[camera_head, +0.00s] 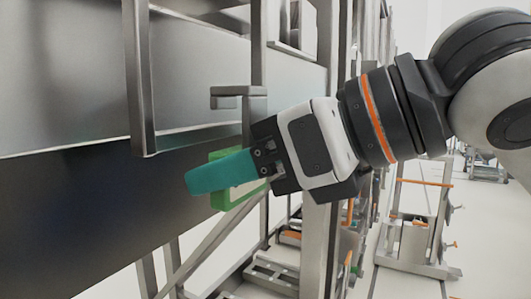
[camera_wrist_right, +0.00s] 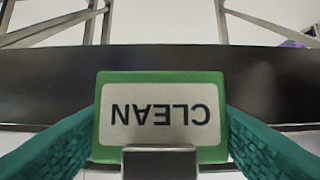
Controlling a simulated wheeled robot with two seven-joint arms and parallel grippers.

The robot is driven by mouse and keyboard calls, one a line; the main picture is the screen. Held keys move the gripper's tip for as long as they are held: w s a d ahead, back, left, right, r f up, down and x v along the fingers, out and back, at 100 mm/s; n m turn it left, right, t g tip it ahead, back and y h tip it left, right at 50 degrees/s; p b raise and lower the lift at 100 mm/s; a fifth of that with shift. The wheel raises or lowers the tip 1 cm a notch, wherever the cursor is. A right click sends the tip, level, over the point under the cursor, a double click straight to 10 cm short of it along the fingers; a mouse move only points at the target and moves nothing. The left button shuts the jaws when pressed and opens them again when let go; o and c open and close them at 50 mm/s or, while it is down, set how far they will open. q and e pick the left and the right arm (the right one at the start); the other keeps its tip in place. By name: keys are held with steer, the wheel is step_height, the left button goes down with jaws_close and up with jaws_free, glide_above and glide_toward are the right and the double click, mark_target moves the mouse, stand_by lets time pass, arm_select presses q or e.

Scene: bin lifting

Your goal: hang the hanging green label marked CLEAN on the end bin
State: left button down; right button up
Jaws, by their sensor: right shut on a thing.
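The green label (camera_head: 236,199) is in the teal fingers of my right gripper (camera_head: 207,177), in front of the dark lower part of a large metal structure. In the right wrist view the label (camera_wrist_right: 160,90) has a green border and a pale face reading CLEAN upside down. The gripper's fingers (camera_wrist_right: 160,127) press its two sides. A grey metal piece (camera_wrist_right: 160,163) overlaps the label's lower edge there. The grey metal bin wall (camera_head: 60,75) fills the head view's upper left; I cannot tell whether the label touches it. My left gripper is out of view.
A metal upright bar (camera_head: 138,85) and a small bracket (camera_head: 237,92) stand out above the label. A post (camera_head: 318,225) rises behind my right gripper. A wheeled metal frame (camera_head: 415,235) stands farther right on pale floor. A dark band (camera_wrist_right: 45,85) crosses behind the label.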

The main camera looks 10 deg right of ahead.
steer(key=shift+w+a+r, duration=0.1)
steer(key=shift+w+a, duration=0.1)
steer(key=shift+a, duration=0.15)
steer(key=shift+w+a+f+b, duration=0.1)
steer(key=shift+w+f+b, duration=0.05)
steer(key=shift+f+b, duration=0.85)
steer(key=shift+r, duration=0.1)
steer(key=o, duration=1)
steer(key=shift+c, duration=0.2)
